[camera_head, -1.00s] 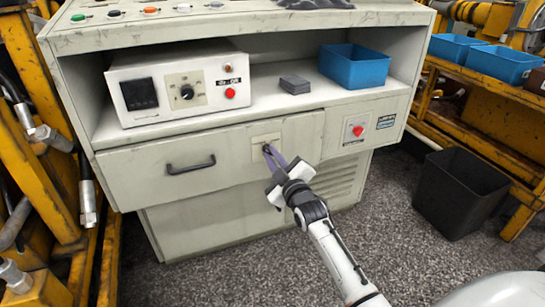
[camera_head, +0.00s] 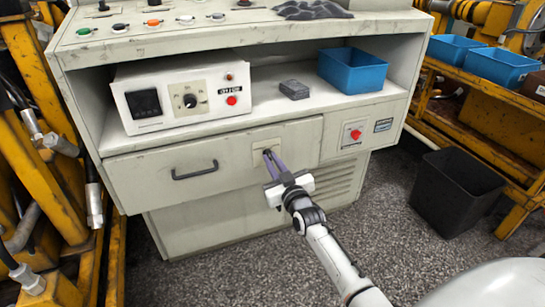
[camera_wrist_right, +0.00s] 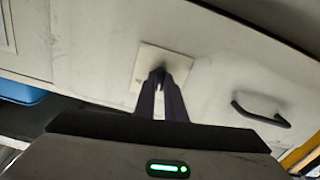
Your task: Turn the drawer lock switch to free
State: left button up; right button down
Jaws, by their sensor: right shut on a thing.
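The drawer (camera_head: 222,168) is a wide pale front with a dark handle (camera_head: 195,171), and it looks shut. The lock switch sits on a small beige plate (camera_head: 266,143) near the drawer's right end. My right gripper (camera_head: 268,155) is at that plate, its two purple fingers shut on the small lock switch. In the right wrist view the fingertips (camera_wrist_right: 161,72) meet at the plate (camera_wrist_right: 178,62); the switch is mostly hidden between them, so I cannot tell which way it points. My left gripper is out of view.
A red knob (camera_head: 355,134) is on the panel right of the drawer. A control box (camera_head: 175,96), a small grey block (camera_head: 294,89) and a blue bin (camera_head: 352,68) stand on the shelf above. A black bin (camera_head: 455,190) stands on the floor at right.

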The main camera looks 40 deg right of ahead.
jog(key=m+p, duration=0.1)
jog(key=m, duration=0.3)
jog(key=shift+m, duration=0.4)
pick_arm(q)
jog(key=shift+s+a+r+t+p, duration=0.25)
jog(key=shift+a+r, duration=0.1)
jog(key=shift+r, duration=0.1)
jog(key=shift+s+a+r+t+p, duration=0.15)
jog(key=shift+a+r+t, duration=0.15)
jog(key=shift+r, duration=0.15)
pick_arm(e)
jog(key=shift+m, duration=2.9)
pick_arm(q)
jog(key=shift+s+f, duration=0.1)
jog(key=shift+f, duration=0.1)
pick_arm(e)
jog(key=c, duration=1.8)
grip_release()
